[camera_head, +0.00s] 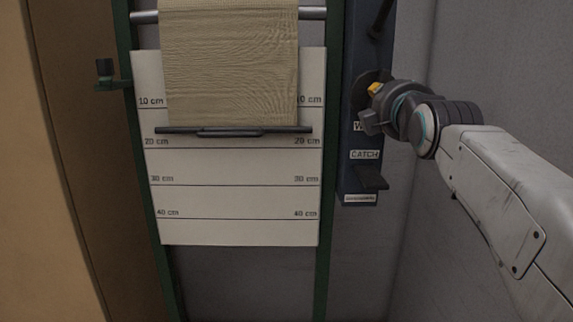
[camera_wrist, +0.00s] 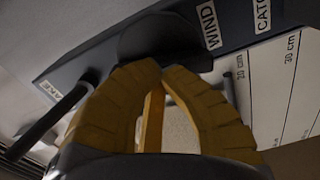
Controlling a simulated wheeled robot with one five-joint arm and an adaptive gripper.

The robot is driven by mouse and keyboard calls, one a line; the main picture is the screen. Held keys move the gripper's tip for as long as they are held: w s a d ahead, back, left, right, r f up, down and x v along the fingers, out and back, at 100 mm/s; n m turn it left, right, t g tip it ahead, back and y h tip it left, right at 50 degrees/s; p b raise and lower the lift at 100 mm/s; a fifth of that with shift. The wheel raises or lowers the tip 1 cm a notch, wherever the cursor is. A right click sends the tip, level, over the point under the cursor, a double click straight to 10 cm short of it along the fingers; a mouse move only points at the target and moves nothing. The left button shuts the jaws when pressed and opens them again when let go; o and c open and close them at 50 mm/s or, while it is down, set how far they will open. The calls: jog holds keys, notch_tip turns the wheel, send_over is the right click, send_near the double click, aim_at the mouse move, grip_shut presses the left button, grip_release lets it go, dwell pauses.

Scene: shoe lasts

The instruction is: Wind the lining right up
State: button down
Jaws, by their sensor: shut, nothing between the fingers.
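The lining (camera_head: 230,65) is a beige cloth hanging from a metal roller (camera_head: 312,13). Its dark bottom bar (camera_head: 232,131) lies between the 10 cm and 20 cm lines of the white scale board (camera_head: 235,205). My gripper (camera_head: 374,90) is at the blue panel (camera_head: 358,140), in front of a dark round knob (camera_head: 364,79) beside the partly covered WIND label. The knob also shows in the wrist view (camera_wrist: 163,38), just beyond my yellow fingers (camera_wrist: 156,72). The fingers are shut and empty. I cannot tell whether they touch the knob.
A dark CATCH lever (camera_head: 371,178) sticks out low on the panel, above a small label I cannot read. Another dark lever (camera_head: 381,18) is higher up. A green crank-like bracket (camera_head: 106,75) stands on the left frame post. The grey wall at right is bare.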

jog(key=shift+m, duration=1.7)
jog(key=shift+m, duration=1.8)
jog(key=shift+b, duration=0.3)
jog(key=shift+m, duration=1.7)
jog(key=shift+m, duration=1.7)
